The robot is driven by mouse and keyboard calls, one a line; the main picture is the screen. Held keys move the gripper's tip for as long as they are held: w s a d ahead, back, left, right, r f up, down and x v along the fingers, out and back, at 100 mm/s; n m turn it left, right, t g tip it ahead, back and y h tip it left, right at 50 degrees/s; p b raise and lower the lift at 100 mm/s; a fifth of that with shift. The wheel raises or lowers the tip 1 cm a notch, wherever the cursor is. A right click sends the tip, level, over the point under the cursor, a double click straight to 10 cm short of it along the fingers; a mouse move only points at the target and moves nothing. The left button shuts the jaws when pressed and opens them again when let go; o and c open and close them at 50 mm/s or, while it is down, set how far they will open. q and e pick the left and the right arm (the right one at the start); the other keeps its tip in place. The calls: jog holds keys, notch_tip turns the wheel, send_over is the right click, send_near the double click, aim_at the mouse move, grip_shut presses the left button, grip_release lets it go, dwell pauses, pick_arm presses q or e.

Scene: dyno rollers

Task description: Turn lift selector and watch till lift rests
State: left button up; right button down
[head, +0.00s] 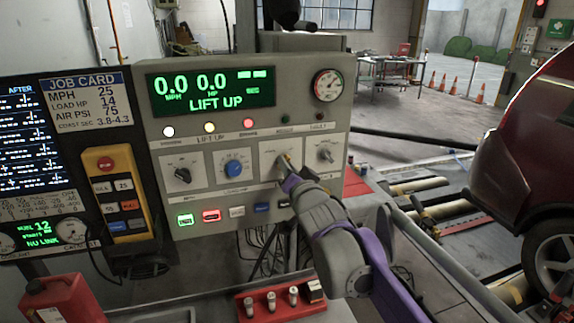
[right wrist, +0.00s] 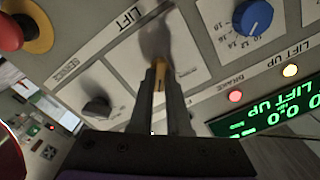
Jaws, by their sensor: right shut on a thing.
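My right gripper (head: 287,172) reaches to the third dial panel of the grey console. In the right wrist view its fingers (right wrist: 160,72) are shut on the lift selector (right wrist: 159,82), under the word LIFT. Only a yellowish part of the selector shows between the fingers; its exact setting is hidden. The green display (head: 210,88) reads 0.0 MPH, 0.0 HP and LIFT UP. White, yellow and red lamps (head: 248,123) glow below it. The lift itself cannot be made out clearly. My left gripper is not in view.
A blue knob (head: 234,169) and dark knobs (head: 183,175) flank the selector. A yellow pendant (head: 117,190) hangs left. A red tray (head: 280,301) with small parts lies below, a red can (head: 62,301) at lower left. A dark red car (head: 525,150) stands at right.

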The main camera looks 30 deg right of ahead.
jog(key=shift+a+n+p, duration=0.15)
jog(key=shift+n+p, duration=1.75)
jog(key=shift+n, duration=1.95)
jog(key=shift+a+n+p, duration=0.15)
jog(key=shift+n+p, duration=1.75)
jog(key=shift+n, duration=1.95)
jog(key=c, duration=0.9)
grip_release()
jog(key=shift+w, duration=0.1)
jog(key=v, duration=1.1)
